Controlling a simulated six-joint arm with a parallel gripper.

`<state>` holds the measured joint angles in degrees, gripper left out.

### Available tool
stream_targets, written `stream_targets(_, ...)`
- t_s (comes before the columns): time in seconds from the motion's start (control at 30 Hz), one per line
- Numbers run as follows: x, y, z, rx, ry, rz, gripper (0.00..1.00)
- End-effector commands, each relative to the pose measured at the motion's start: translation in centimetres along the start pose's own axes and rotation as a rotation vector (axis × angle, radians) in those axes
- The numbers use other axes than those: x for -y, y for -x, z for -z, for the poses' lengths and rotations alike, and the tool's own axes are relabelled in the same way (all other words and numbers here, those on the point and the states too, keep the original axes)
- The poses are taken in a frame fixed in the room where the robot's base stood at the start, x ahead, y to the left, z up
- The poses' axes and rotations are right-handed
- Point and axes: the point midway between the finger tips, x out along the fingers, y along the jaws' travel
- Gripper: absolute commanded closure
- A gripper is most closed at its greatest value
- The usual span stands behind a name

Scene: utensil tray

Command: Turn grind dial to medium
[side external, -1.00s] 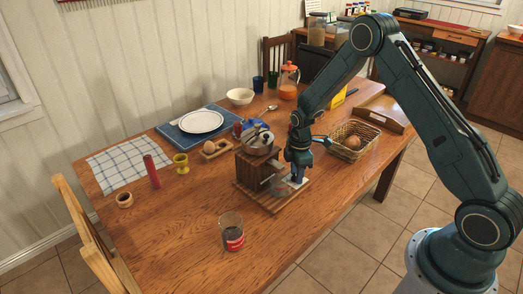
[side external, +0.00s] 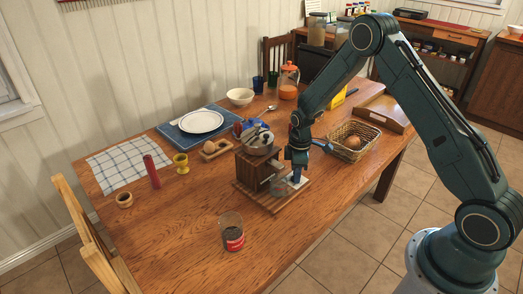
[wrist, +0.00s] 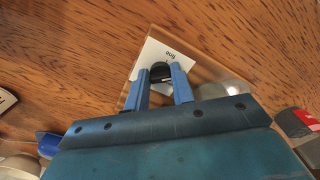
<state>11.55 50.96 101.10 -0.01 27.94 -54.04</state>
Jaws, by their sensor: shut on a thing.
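The grinder (side external: 256,167) is a dark wooden box with a metal top, standing on a slatted wooden base (side external: 268,202). My gripper (side external: 296,178) points down at the base's right side. In the wrist view my gripper's blue fingers (wrist: 163,75) are shut on the black grind dial (wrist: 160,70), one finger on each side. The dial sits on a white plate (wrist: 150,54) with a printed word that looks like "fine", seen upside down. The dial's pointer and other marks cannot be made out. In the side view my gripper hides the dial.
A glass with a red label (side external: 232,236) stands in front of the grinder. A wicker basket (side external: 352,146) is to the right.

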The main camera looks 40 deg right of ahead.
Motion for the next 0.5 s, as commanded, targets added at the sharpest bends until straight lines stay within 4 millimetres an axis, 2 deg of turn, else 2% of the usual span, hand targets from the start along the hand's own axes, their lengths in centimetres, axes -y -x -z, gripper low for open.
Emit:
stream_targets(0.23,0.04,0.05,0.0,0.0,-0.139,-0.001,0.99)
stream_targets(0.5,0.06,0.05,0.0,0.0,-0.195,-0.001,0.99)
